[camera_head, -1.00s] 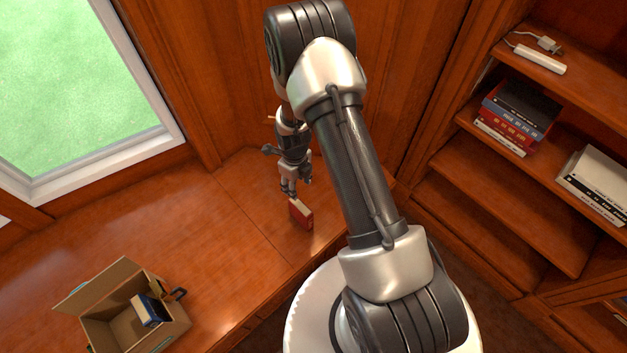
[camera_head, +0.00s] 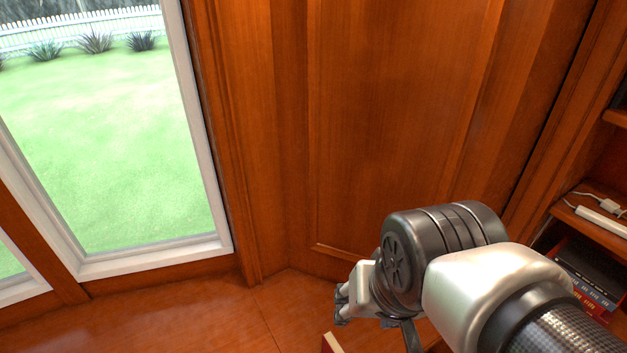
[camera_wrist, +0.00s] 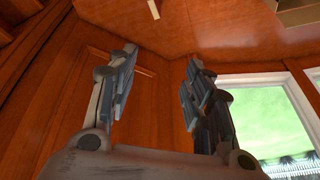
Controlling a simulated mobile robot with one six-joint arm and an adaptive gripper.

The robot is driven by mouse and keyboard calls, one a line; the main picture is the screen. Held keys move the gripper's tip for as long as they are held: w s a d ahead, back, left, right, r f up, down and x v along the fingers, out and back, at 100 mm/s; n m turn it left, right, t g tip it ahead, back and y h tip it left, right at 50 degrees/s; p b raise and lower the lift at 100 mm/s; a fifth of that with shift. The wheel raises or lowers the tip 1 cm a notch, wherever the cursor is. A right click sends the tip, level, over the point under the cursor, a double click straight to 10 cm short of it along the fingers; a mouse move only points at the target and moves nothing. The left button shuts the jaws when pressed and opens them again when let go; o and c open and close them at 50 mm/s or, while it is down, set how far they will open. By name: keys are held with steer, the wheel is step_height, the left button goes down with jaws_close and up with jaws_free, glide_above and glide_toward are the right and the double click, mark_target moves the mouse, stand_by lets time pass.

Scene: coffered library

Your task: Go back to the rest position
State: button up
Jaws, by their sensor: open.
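My gripper (camera_wrist: 155,85) is open and empty in the wrist view, its two fingers spread apart with wood panelling behind them. In the head view part of my gripper (camera_head: 341,303) shows at the lower middle, beside my arm's large dark joint.
A wooden counter (camera_head: 215,318) runs below the window (camera_head: 120,150). A panelled wall (camera_head: 390,110) stands behind my arm. At right, shelves hold a white power strip (camera_head: 601,222) and stacked books (camera_head: 588,283). A box (camera_wrist: 298,14) shows at the wrist view's top right.

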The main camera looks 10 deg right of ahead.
steer(key=s+n, duration=0.2)
steer(key=s, duration=0.1)
steer(key=shift+s+r+n, duration=0.15)
steer(key=shift+r+n, duration=0.15)
steer(key=shift+n, duration=0.1)
